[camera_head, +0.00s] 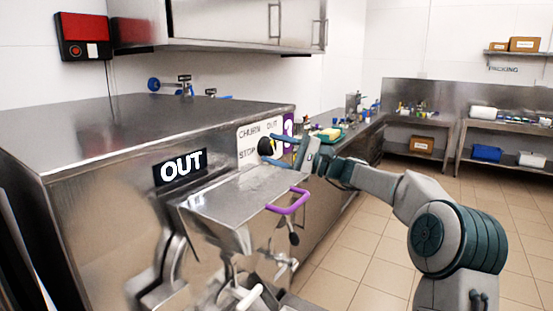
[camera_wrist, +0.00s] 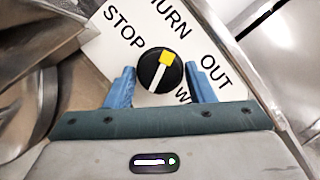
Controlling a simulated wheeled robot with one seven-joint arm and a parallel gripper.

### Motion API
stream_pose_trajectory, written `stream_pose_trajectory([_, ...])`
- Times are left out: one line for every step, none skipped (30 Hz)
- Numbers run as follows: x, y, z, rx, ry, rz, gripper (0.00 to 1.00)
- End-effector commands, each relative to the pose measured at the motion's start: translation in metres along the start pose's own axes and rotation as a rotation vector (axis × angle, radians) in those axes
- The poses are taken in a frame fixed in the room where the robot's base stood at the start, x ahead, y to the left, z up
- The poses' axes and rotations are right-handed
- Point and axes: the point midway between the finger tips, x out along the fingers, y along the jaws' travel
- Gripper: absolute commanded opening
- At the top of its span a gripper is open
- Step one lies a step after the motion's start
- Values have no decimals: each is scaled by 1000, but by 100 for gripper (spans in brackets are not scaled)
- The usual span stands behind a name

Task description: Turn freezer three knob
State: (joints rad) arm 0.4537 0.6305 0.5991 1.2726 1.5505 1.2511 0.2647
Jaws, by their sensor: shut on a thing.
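The knob (camera_head: 265,146) of freezer three is round and black, on a white label panel (camera_head: 249,132) marked CHURN, OUT and STOP. In the wrist view the knob (camera_wrist: 152,80) carries a white pointer line with a yellow end (camera_wrist: 166,57). The yellow end points up, toward the CHURN word; STOP is at upper left, OUT at right, and a word starting with W is partly hidden. My gripper (camera_wrist: 160,70) has its blue fingers on either side of the knob, shut on it. In the head view my gripper (camera_head: 277,156) reaches the panel from the right.
The steel freezer (camera_head: 90,140) bears an OUT sign (camera_head: 180,167), a sloped chute (camera_head: 240,198) and a purple handle (camera_head: 290,203) just below my gripper. A purple number marker (camera_head: 288,127) is beside the panel. Tiled floor (camera_head: 365,240) is clear at right.

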Motion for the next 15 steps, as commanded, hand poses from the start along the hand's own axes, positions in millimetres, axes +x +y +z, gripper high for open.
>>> stream_pose_trajectory([0, 1, -1, -44, -1, 17, 26])
stream_pose_trajectory([0, 1, -1, -71, -1, 28, 21])
stream_pose_trajectory([0, 0, -1, -106, -2, 42, 18])
stream_pose_trajectory([0, 0, 0, -132, -2, 54, 18])
stream_pose_trajectory([1, -1, 0, -159, -3, 64, 18])
stream_pose_trajectory([1, -1, 0, -193, -3, 79, 18])
stream_pose_trajectory([2, -1, 1, -221, -4, 90, 18])
stream_pose_trajectory([2, -1, 1, -246, -4, 101, 18])
stream_pose_trajectory([3, -2, 1, -281, -5, 115, 18])
stream_pose_trajectory([3, -2, 2, -308, -5, 126, 18])
stream_pose_trajectory([3, -2, 2, -333, -5, 137, 18])
stream_pose_trajectory([3, -3, 2, -369, -6, 151, 18])
stream_pose_trajectory([4, -3, 2, -394, -6, 162, 18])
stream_pose_trajectory([4, -3, 2, -422, -6, 173, 18])
stream_pose_trajectory([4, -4, 3, -456, -6, 187, 18])
